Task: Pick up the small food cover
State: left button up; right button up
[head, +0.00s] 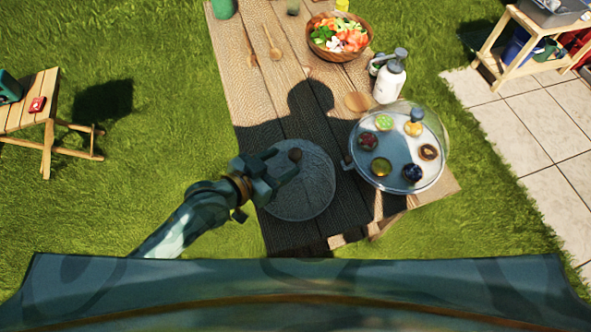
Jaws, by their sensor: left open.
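The small food cover (308,193) is a round grey mesh dome with a dark knob (295,155) at its top. It sits on the near part of the wooden table, left of the round platter. My left gripper (281,165) is open over the cover's upper left part, its fingertips close to the knob. I cannot tell whether they touch it. The gripper hides part of the cover's left side. My right gripper is not in view.
A clear dome (440,130) covers a platter of small tarts close on the right. Behind stand a white pump bottle (388,83) and a salad bowl (334,52). A wooden spoon (271,42) lies farther back. The table's left edge is near the cover.

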aim_at(290, 158)
pick_arm(q)
jog(key=shift+x, duration=0.85)
jog(key=w+d+f, duration=0.1)
jog(key=w+d+f+b, duration=0.1)
jog(key=w, duration=0.1)
jog(key=shift+w+d+f+b, duration=0.1)
jog(key=shift+d+f+b, duration=0.05)
jog(key=shift+f+b, duration=0.2)
jog(key=shift+w+d+f, duration=0.1)
jog(key=shift+w+d, duration=0.05)
jog(key=shift+w, duration=0.05)
grip_shut()
